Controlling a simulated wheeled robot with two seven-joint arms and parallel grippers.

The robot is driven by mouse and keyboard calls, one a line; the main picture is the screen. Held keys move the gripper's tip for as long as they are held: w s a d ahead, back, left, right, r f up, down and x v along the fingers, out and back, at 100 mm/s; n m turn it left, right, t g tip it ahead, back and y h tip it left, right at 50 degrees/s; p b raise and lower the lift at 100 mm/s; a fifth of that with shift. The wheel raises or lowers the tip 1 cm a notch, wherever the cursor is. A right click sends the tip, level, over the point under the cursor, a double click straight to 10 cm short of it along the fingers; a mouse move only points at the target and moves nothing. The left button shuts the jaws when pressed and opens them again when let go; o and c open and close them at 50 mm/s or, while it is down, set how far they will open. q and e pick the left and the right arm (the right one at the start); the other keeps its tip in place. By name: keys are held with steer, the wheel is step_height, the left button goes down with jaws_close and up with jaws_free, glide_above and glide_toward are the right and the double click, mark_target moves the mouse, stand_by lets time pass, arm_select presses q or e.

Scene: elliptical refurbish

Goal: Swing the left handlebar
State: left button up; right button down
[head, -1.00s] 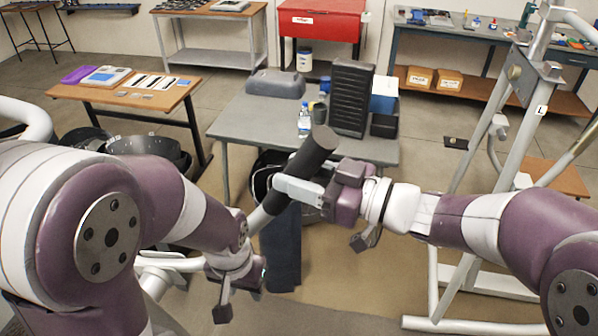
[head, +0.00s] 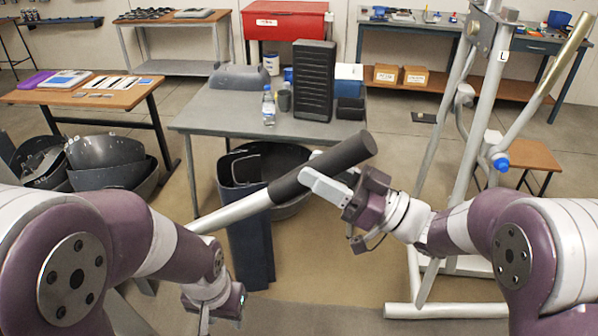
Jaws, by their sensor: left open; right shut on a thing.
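A pale tubular handlebar (head: 232,212) with a thick black grip (head: 345,152) slants up from lower left to upper right. My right gripper (head: 318,182) is shut on the black grip, with its pale fingers around the grip's middle. My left gripper (head: 220,316) is low, below the tube and apart from it. It is open and empty; its fingers are partly cut by the bottom edge. The handlebar's lower end is hidden behind my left arm. A plate marked "L" (head: 503,56) is on the upright of the pale frame (head: 488,110) at right.
A second bar (head: 535,105) with a blue end cap (head: 501,163) stands beside the frame. A grey table (head: 215,115) is ahead, with dark bins (head: 245,215) below it. A wooden stool (head: 532,154) is at far right. Floor between the bins and frame is clear.

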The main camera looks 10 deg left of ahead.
steer(key=shift+d+f, duration=0.25)
steer(key=shift+f, duration=0.6)
arm_select(q)
steer(key=shift+f, duration=0.6)
arm_select(e)
steer(key=shift+r, duration=0.15)
arm_select(q)
steer(key=shift+a, duration=0.1)
arm_select(e)
steer(key=c, duration=0.7)
jaws_free()
steer(key=shift+d+r, duration=0.1)
steer(key=shift+r, duration=0.05)
arm_select(q)
steer(key=shift+f+b, duration=1.95)
steer(key=shift+b, duration=0.05)
arm_select(e)
steer(key=shift+v, duration=6.35)
